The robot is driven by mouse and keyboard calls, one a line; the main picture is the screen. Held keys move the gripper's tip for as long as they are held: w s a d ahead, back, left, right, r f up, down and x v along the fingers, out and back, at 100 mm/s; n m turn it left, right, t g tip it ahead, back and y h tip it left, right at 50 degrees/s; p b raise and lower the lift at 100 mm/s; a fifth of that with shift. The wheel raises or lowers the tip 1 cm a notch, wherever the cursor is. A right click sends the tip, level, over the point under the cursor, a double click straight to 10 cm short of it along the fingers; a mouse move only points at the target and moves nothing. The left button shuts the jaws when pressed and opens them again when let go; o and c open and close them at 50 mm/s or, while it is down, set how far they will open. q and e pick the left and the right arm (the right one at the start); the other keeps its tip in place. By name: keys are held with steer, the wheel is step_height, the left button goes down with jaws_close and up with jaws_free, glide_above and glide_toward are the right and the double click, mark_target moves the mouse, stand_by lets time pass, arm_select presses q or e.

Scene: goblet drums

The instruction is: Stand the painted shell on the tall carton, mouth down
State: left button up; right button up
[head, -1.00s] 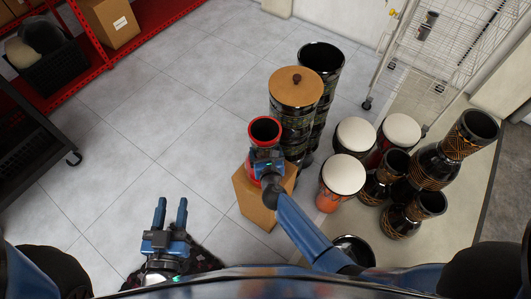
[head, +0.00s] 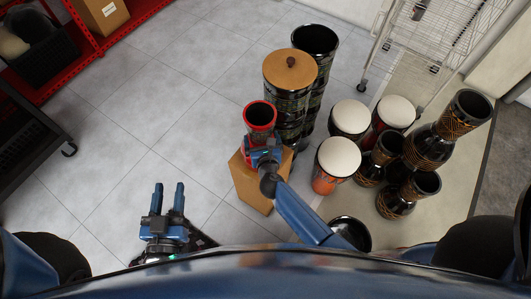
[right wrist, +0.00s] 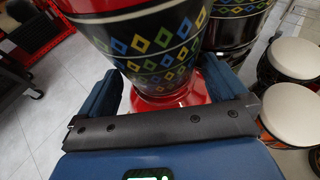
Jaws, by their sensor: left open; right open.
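The painted shell (head: 260,117) stands upright on the brown tall carton (head: 249,187), with a red-rimmed dark opening facing up in the head view. In the right wrist view the shell (right wrist: 155,45) is black with coloured diamond bands, wide above and narrowing to a waist over a red flared lower part. My right gripper (head: 263,148) is open at the shell's near side. In the wrist view its fingers (right wrist: 160,86) stand on either side of the waist; contact cannot be told. My left gripper (head: 170,196) is open and empty over the floor at left.
A tall drum with a tan lid (head: 290,70) and a dark open drum (head: 315,42) stand close behind the shell. White-topped drums (head: 339,157) and dark goblet drums (head: 430,143) crowd the right.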

steer(key=v, duration=1)
steer(key=shift+p, duration=0.45)
steer(key=s+d+r+n+t+h, duration=0.2)
steer(key=s+d+r+n+t, duration=0.2)
steer(key=d+r+n, duration=0.7)
steer(key=s+d+r+n, duration=0.3)
steer(key=s+n, duration=0.3)
steer(key=n, duration=0.5)
steer(key=s+d+r+n, duration=0.4)
steer(key=s+d+n, duration=0.1)
steer(key=n, duration=0.7)
steer(key=shift+s+d, duration=0.35)
steer(key=shift+s, duration=0.15)
